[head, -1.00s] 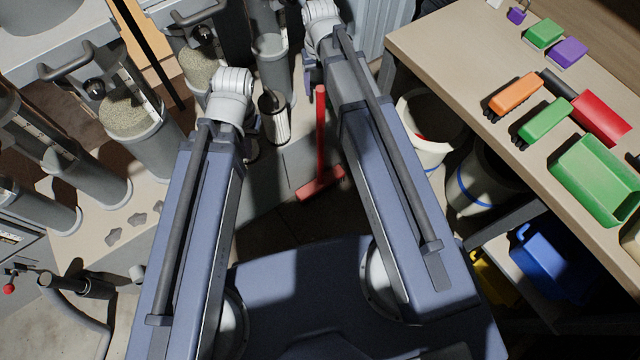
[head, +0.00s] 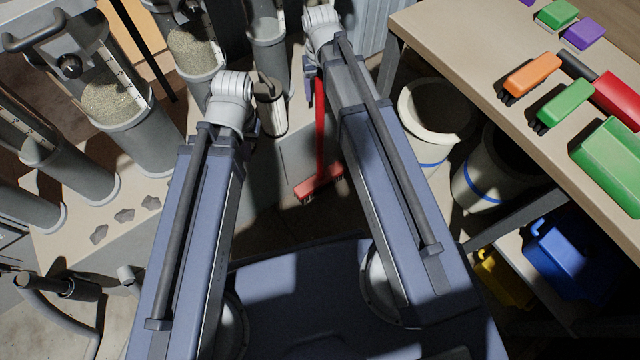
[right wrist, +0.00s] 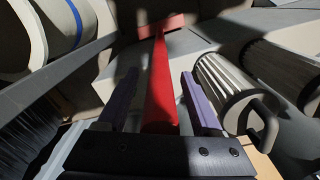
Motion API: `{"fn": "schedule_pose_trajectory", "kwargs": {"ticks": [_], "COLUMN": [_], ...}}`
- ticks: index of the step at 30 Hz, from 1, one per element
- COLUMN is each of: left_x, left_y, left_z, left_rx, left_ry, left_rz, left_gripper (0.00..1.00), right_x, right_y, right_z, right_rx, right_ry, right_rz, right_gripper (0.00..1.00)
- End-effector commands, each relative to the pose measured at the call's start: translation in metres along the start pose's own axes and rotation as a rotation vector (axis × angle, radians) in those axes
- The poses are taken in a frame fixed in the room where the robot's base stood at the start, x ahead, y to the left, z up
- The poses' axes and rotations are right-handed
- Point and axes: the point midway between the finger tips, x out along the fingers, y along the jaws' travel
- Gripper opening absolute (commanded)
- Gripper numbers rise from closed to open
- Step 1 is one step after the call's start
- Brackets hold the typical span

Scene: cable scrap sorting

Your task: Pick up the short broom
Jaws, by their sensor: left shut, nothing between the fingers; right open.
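The short broom is red; its upright handle (head: 320,125) rises between my two arms in the head view, with its red head (head: 318,183) low on the floor side. In the right wrist view the red handle (right wrist: 160,95) runs between the two purple fingers of my right gripper (right wrist: 159,78). These fingers are open, one on each side of the handle, with no clear contact. The broom head (right wrist: 162,25) shows at the top there. My left arm's grey wrist shows in the head view, but its fingers are hidden.
A ribbed metal cylinder (head: 271,107) stands just left of the broom, also in the right wrist view (right wrist: 228,85). White buckets (head: 433,110) stand under the workbench (head: 440,40) on the right. On it lie an orange brush (head: 532,74), a green brush (head: 565,102) and a green tray (head: 608,165).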

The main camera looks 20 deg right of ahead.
Motion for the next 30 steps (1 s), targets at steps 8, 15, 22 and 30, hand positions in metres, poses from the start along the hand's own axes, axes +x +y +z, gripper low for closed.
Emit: {"fn": "schedule_pose_trajectory", "kwargs": {"ticks": [8, 15, 22, 30], "left_x": [0.0066, 0.0066, 0.0066, 0.0066], "left_y": [0.0006, 0.0006, 0.0006, 0.0006], "left_z": [-0.0004, -0.0004, -0.0004, -0.0004], "left_rx": [0.0, 0.0, 0.0, 0.0], "left_ry": [0.0, 0.0, 0.0, 0.0], "left_rz": [0.0, 0.0, 0.0, 0.0], "left_gripper": [0.0, 0.0, 0.0, 0.0], "right_x": [0.0066, 0.0066, 0.0067, 0.0067], "right_y": [0.0, -0.0001, -0.0001, -0.0001], "right_z": [-0.0002, -0.0002, -0.0002, -0.0002], "right_rx": [0.0, 0.0, 0.0, 0.0], "right_ry": [0.0, 0.0, 0.0, 0.0], "right_rz": [0.0, 0.0, 0.0, 0.0], "right_gripper": [0.67, 0.45, 0.19, 0.0]}}
